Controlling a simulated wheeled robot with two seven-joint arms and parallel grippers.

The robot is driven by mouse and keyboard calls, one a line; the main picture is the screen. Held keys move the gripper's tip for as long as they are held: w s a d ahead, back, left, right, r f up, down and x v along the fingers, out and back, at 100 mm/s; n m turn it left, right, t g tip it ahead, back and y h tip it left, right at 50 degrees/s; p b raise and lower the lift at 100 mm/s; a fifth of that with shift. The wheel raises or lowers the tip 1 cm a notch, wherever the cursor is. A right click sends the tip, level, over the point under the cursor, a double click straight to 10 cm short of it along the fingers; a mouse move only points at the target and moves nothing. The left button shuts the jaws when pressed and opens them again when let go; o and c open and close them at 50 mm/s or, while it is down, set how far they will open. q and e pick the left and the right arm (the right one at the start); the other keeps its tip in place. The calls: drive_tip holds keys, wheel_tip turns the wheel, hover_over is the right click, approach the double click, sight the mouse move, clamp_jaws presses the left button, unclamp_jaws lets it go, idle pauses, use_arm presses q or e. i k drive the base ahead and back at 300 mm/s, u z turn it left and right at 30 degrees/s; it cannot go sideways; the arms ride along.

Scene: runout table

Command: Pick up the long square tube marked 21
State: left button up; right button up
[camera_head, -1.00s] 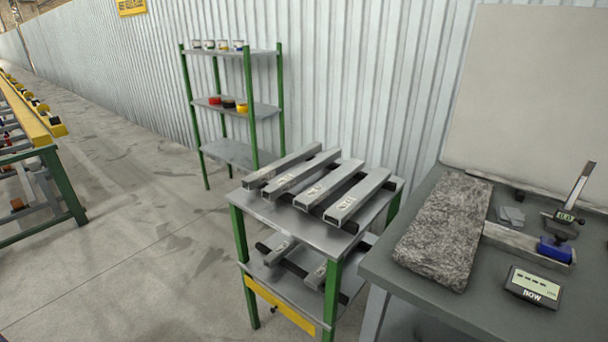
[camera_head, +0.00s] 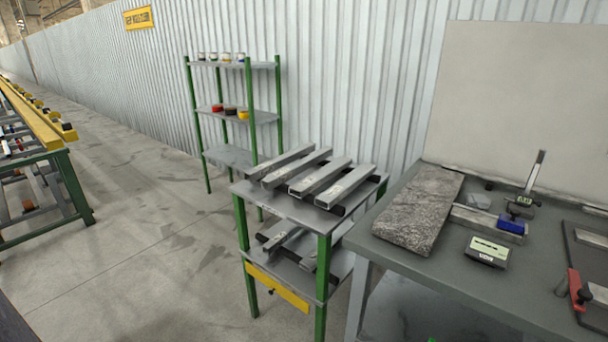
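Several long grey square tubes lie side by side on the top of a green-legged stand in the middle of the view. The left one (camera_head: 285,161), a middle one (camera_head: 319,176) and the right one (camera_head: 347,187) lie slanted across dark bearers. Small pale markings show near their near ends, but they are too small to read, so I cannot tell which is marked 21. Shorter-looking tube ends (camera_head: 281,238) show on the lower shelf, partly hidden by the top. Neither of my grippers is in view.
The stand's top (camera_head: 285,205) has a bare front strip. A grey bench (camera_head: 440,283) on the right carries a stone slab (camera_head: 420,210), a small display (camera_head: 487,251) and a blue-based gauge (camera_head: 512,223). A green shelf rack (camera_head: 250,115) stands behind. Floor is clear left of the stand.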

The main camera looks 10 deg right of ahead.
sight(271, 181)
drive_tip(key=u, duration=0.7)
drive_tip(key=i, duration=0.7)
drive_tip(key=z, duration=0.05)
